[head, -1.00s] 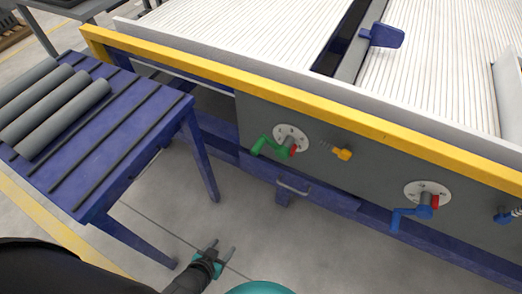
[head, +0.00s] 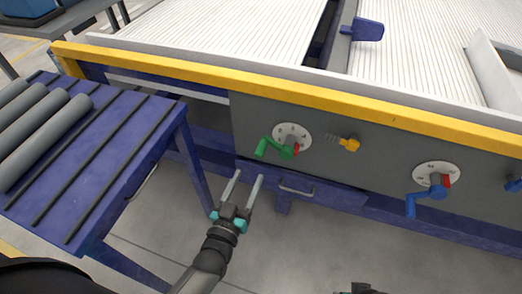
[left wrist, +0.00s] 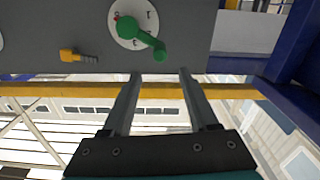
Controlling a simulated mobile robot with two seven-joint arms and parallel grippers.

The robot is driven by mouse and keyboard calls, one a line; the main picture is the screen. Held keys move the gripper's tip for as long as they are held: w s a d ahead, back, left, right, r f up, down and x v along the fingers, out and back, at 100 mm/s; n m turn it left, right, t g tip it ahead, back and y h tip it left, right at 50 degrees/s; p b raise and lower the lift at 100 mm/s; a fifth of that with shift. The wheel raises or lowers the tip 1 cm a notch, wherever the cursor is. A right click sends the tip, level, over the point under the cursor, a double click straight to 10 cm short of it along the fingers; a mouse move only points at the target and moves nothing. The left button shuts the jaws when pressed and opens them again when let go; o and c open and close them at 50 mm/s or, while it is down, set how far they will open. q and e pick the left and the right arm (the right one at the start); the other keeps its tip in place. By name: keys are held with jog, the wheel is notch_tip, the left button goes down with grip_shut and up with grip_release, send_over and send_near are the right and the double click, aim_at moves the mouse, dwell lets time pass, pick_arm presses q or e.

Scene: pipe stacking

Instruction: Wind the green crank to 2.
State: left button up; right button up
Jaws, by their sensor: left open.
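The green crank (head: 277,149) sits on a round white dial (head: 292,135) on the grey side panel; its handle points left and a little down, with a red part at the hub's right. My left gripper (head: 249,174) is open and empty, in front of and below the crank, its fingers pointing toward the panel. In the left wrist view, which is upside down, the crank (left wrist: 140,36) is beyond the two open fingers (left wrist: 158,74), apart from them. The dial digits are too small to read surely. My right gripper is not clearly visible.
A yellow-orange knob (head: 349,144) and a blue crank (head: 430,197) are right of the green crank. A yellow rail (head: 300,90) runs above. A metal handle (head: 296,191) is below. A blue table (head: 100,160) with grey pipes (head: 45,140) stands left.

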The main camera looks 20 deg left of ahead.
aim_at(258, 156)
pick_arm(q)
jog(key=w+b, duration=0.3)
jog(key=w, duration=0.6)
jog(key=shift+d+f, duration=0.1)
jog(key=shift+d, duration=0.05)
jog(key=shift+w+b, duration=0.35)
jog(key=shift+w, duration=0.75)
pick_arm(e)
notch_tip(258, 156, up, 8)
jog(key=w+t, duration=0.1)
jog(key=w, duration=0.1)
jog(key=shift+a+r, duration=0.15)
pick_arm(q)
jog(key=shift+c, duration=0.2)
grip_shut()
